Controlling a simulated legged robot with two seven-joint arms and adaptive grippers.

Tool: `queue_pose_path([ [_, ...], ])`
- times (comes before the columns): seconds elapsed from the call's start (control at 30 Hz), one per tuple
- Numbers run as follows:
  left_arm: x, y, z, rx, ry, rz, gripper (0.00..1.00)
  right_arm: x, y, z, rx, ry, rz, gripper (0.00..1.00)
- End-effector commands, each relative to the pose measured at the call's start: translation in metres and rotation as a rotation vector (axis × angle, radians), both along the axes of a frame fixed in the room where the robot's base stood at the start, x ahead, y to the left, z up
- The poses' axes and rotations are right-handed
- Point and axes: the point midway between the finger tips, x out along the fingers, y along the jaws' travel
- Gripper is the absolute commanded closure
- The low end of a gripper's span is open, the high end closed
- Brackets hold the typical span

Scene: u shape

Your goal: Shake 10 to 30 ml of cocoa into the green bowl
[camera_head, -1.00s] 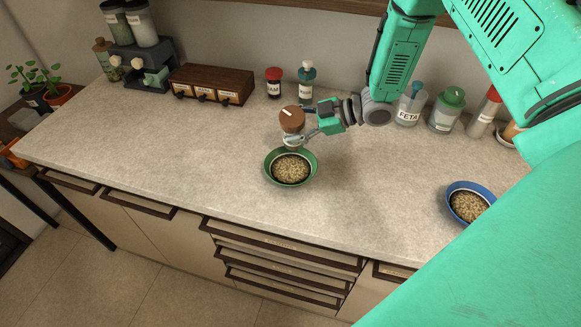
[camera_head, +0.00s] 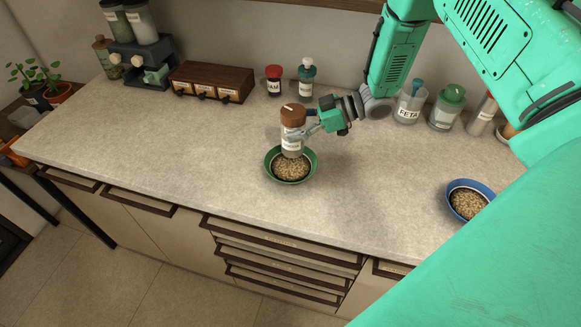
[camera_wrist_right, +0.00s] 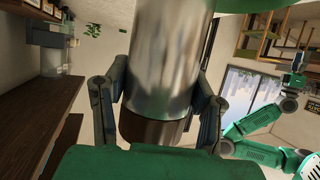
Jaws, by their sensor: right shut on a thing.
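My right gripper (camera_head: 312,129) is shut on a shaker jar (camera_head: 292,142) with a brown lid and a pale label. The jar is upright, lid up, over the back part of the green bowl (camera_head: 270,172). I cannot tell whether its base touches the contents. The bowl holds a pale brown, grainy food (camera_head: 292,168); no cocoa can be made out on it. In the right wrist view the clear, greyish jar body (camera_wrist_right: 165,60) and brown lid (camera_wrist_right: 152,130) sit between my two fingers. My left gripper is not in the head view; a green arm shows at the right of the wrist view.
A blue bowl (camera_head: 455,207) of similar food stands at the right. The counter left of the green bowl is clear.

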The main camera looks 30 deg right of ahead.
Motion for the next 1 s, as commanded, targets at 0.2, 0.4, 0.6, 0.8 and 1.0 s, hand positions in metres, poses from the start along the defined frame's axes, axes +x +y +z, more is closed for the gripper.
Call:
queue_pose_path([
  [0.2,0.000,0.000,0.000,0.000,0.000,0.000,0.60,0.010,-0.009,0.008,-0.002,-0.005,0.000,0.88],
  [0.4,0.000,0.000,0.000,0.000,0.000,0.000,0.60,0.023,-0.021,0.019,-0.002,-0.005,0.001,0.88],
  [0.6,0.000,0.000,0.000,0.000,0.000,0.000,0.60,0.034,-0.031,0.028,-0.002,-0.004,0.000,0.88],
  [0.8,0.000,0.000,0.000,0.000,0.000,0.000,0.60,0.037,-0.034,0.031,-0.001,-0.003,0.000,0.88],
  [1.0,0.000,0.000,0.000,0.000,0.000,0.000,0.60,0.037,-0.034,0.031,-0.001,-0.003,0.000,0.88],
])
